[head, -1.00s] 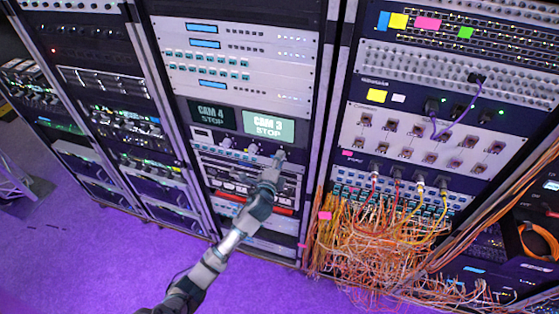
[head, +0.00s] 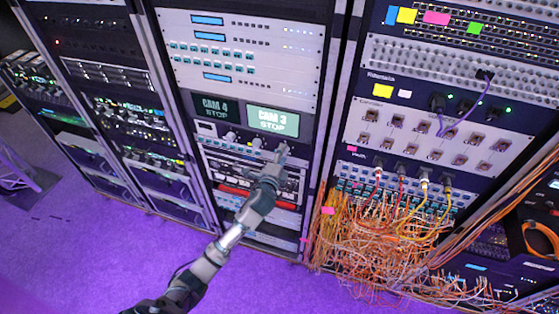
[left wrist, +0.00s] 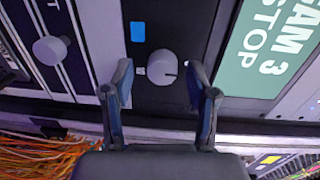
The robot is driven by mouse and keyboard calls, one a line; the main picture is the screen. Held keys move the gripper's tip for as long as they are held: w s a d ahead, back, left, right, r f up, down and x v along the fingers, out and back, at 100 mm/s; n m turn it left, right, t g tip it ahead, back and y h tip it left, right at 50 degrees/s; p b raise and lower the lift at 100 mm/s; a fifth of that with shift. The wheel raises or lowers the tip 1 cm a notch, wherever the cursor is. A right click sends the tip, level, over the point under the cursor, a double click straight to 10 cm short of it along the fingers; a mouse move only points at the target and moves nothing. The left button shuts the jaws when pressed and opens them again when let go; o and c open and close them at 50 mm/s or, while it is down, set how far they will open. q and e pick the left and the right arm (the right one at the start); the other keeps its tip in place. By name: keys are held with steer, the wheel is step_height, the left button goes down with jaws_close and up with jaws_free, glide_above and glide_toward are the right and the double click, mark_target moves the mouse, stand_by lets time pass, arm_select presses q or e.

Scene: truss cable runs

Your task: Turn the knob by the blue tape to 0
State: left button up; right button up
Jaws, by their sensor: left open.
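A round grey knob (left wrist: 161,67) with a dark pointer line toward the right of the picture sits on a dark panel in the left wrist view. A small blue tape patch (left wrist: 138,31) is stuck beside it, up and left. My left gripper (left wrist: 159,75) is open, its two fingers on either side of the knob with gaps visible; I cannot tell the depth to the panel. In the head view my left gripper (head: 281,152) is just below the CAM 3 screen and hides that knob and tape. My right gripper is not in view.
A second knob (left wrist: 50,50) is left of the gripper in the wrist view. The CAM 3 STOP screen (head: 272,120) is above the gripper. Loose orange and white cables (head: 375,235) hang at the right rack. The purple floor in front is clear.

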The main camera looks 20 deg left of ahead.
arm_select(q)
steer(key=s, duration=1.1)
steer(key=shift+s+r, duration=0.25)
steer(key=shift+s, duration=0.05)
steer(key=shift+a, duration=0.1)
step_height(320, 180, down, 24)
steer(key=a+n+g+b, duration=0.2)
steer(key=a+n+g, duration=0.1)
steer(key=n+g, duration=0.15)
steer(key=s+a+f+n+g, duration=0.15)
steer(key=s+f, duration=0.35)
steer(key=f, duration=0.5)
steer(key=s+f+n+g, duration=0.1)
steer(key=s+f+g, duration=0.1)
steer(key=s+f, duration=0.5)
steer(key=s+a+f+n+g+b, duration=0.15)
steer(key=s+f+n+g, duration=0.25)
steer(key=s+f, duration=1.1)
steer(key=s+f+n+g, duration=0.1)
steer(key=s+f, duration=0.3)
steer(key=s, duration=0.3)
steer(key=s+f+n+g+b, duration=0.1)
steer(key=s+f, duration=0.3)
steer(key=s, duration=0.4)
steer(key=s+f+n+g, duration=0.2)
steer(key=s+f, duration=0.2)
steer(key=s, duration=0.4)
steer(key=shift+s+d+f+n, duration=0.15)
steer(key=shift+d+n, duration=0.15)
steer(key=shift+d, duration=0.15)
